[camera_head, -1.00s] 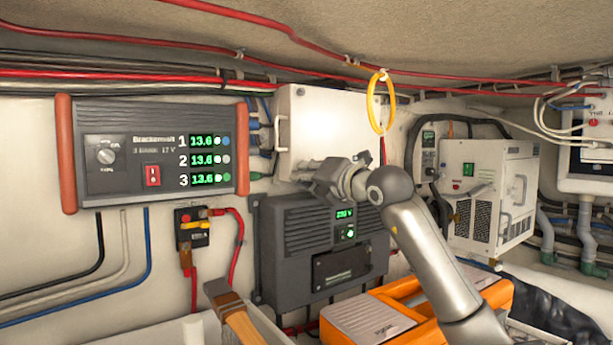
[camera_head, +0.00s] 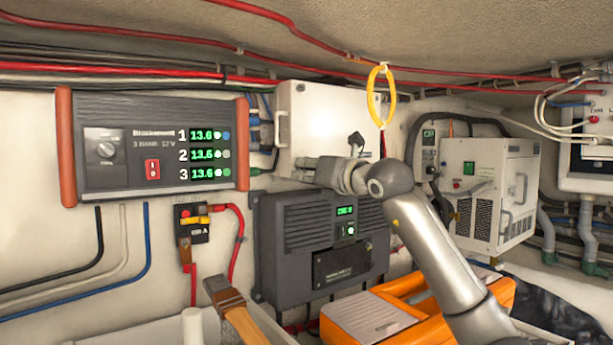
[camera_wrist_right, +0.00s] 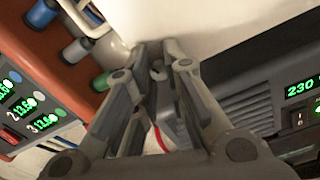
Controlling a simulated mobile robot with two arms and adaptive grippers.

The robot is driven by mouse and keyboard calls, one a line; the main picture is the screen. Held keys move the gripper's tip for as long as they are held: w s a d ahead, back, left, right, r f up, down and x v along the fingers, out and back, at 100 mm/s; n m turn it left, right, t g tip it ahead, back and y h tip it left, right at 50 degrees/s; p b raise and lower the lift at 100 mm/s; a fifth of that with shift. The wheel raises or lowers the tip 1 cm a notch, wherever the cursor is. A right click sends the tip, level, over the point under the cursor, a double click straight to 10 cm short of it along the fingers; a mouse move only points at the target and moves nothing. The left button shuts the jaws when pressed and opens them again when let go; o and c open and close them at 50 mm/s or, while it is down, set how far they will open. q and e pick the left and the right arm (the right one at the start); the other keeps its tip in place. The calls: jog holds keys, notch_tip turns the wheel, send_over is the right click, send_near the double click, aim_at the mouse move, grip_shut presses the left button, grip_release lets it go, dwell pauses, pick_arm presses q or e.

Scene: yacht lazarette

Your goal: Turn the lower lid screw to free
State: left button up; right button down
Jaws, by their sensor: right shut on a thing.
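The white lidded box (camera_head: 325,112) is on the back wall, with a handle on its left edge. My right gripper (camera_head: 301,172) is at the box's lower edge, its arm coming in from the lower right. In the right wrist view the gripper (camera_wrist_right: 165,58) is shut, its fingertips close together against the pale box face (camera_wrist_right: 215,22). A small grey piece, seemingly the lower lid screw (camera_wrist_right: 158,69), shows between the fingers. The fingers largely hide it, and the head view does not show it. How far the screw is turned cannot be told. My left gripper is not in view.
The dark charger (camera_head: 320,245) with a green display is just below the gripper. The battery panel (camera_head: 150,147) with orange ends is to the left. An orange case (camera_head: 400,300) and a wooden handle (camera_head: 240,322) are below.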

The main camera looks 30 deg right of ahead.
jog(key=n, duration=0.6)
jog(key=shift+r+b, duration=0.1)
jog(key=shift+b, duration=0.25)
jog(key=n, duration=0.6)
jog(key=shift+n, duration=0.3)
jog(key=c, duration=1.4)
grip_release()
jog(key=shift+s, duration=0.1)
jog(key=s, duration=0.4)
jog(key=s+d, duration=0.1)
jog(key=s, duration=0.6)
jog(key=shift+s+d, duration=0.35)
jog(key=shift+s, duration=0.05)
